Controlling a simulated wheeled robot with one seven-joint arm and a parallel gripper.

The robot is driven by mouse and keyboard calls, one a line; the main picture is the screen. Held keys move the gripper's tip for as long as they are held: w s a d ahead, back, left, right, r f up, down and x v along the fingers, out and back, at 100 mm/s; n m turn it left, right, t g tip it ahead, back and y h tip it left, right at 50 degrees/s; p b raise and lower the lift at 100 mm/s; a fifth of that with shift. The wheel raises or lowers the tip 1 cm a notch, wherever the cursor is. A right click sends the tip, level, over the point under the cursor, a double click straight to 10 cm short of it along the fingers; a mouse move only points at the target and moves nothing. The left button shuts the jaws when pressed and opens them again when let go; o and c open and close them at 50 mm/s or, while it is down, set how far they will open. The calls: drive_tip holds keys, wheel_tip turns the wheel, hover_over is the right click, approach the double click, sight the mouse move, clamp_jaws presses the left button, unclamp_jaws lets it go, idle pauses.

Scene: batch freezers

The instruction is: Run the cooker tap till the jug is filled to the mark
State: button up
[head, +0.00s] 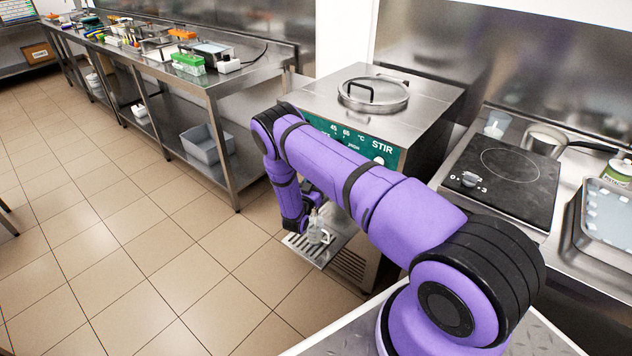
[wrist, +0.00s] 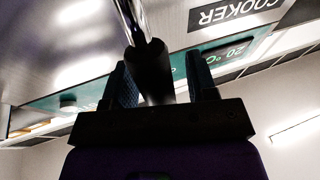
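The cooker (head: 420,98) is a steel cabinet with a green panel, and its name shows upside down in the wrist view (wrist: 232,12). A small clear jug (head: 316,230) stands on the slotted drip tray (head: 301,246) at its front; its mark and water level are too small to make out. My gripper (wrist: 162,88) is at the cooker's front just above the jug, mostly hidden by my arm in the head view. In the wrist view its fingers stand apart on either side of the dark tap handle (wrist: 149,68), with a gap showing on the right.
A hob (head: 510,165) with a saucepan (head: 544,140) behind it stands right of the cooker. A long steel bench (head: 215,85) runs left. The tiled floor in front is clear.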

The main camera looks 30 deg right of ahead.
drive_tip(key=v, duration=1)
drive_tip(key=shift+s+a, duration=0.25)
drive_tip(key=shift+a, duration=0.05)
idle(5.9)
